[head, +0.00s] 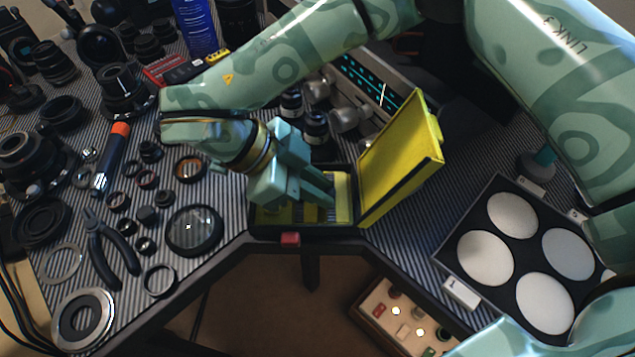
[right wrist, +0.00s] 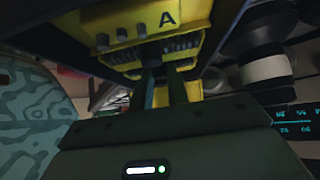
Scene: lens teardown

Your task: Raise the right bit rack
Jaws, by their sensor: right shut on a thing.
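An open case with a yellow lid (head: 400,160) and a dark rim stands at the bench's front edge, its lid tilted up on the right. My right gripper (head: 326,197) reaches down into the case and is shut on a yellow part, which I take to be the right bit rack (head: 343,190). In the right wrist view, the fingers (right wrist: 162,90) point at yellow pieces with dark ridged rows between them, one marked "A" (right wrist: 150,22). The gripper hides much of the case's inside, and the exact grip is hard to see. My left gripper is not in view.
Pliers (head: 110,245), lens rings and a round glass (head: 194,230) lie left of the case. Jars (head: 316,125) stand behind it. A dark tray with white discs (head: 485,258) lies to the right. A lit button box (head: 400,315) is below the front edge.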

